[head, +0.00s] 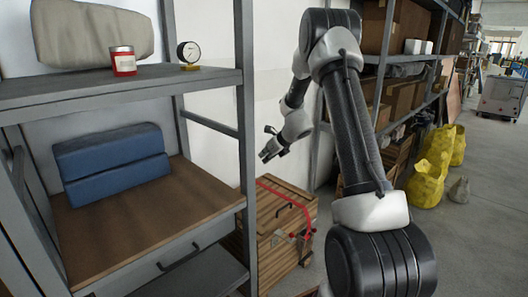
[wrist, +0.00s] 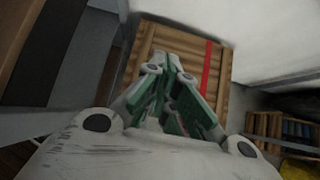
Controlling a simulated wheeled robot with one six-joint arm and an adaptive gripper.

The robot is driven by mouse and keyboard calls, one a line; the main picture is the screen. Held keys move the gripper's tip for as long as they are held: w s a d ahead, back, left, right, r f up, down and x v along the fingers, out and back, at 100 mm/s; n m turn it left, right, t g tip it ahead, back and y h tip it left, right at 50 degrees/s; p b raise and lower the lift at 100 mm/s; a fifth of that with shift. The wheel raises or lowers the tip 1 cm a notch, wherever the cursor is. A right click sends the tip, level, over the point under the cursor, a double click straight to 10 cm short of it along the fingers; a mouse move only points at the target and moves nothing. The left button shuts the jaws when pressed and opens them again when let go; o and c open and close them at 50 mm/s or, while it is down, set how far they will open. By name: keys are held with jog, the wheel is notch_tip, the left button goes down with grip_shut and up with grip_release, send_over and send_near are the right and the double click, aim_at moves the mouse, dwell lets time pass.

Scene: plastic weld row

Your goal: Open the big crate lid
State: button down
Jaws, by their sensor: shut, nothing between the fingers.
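The big crate (head: 262,262) is a wooden box on the floor between two shelf racks. Its lid (head: 275,203) is slatted wood with a red strap across it and a dark handle, and it looks shut in the head view. In the wrist view the lid (wrist: 146,50) fills the upper middle, with the red strap on its right part. My gripper (head: 265,157) is above and behind the crate in the head view, apart from it. In the wrist view my gripper (wrist: 172,62) has its fingers together over the lid, with nothing between them.
A grey shelf rack (head: 249,150) stands close on the left, holding a red can (head: 123,62), a gauge (head: 188,54) and a blue block (head: 110,165). Another rack (head: 388,58) with boxes stands behind my arm. Yellow bags (head: 428,183) lie at right. The aisle floor (head: 490,190) is clear.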

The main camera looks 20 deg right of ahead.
jog(key=s+d+r, duration=0.3)
jog(key=s+r, duration=0.1)
jog(key=s, duration=0.3)
jog(key=shift+s+r, duration=0.15)
jog(key=shift+s, duration=0.05)
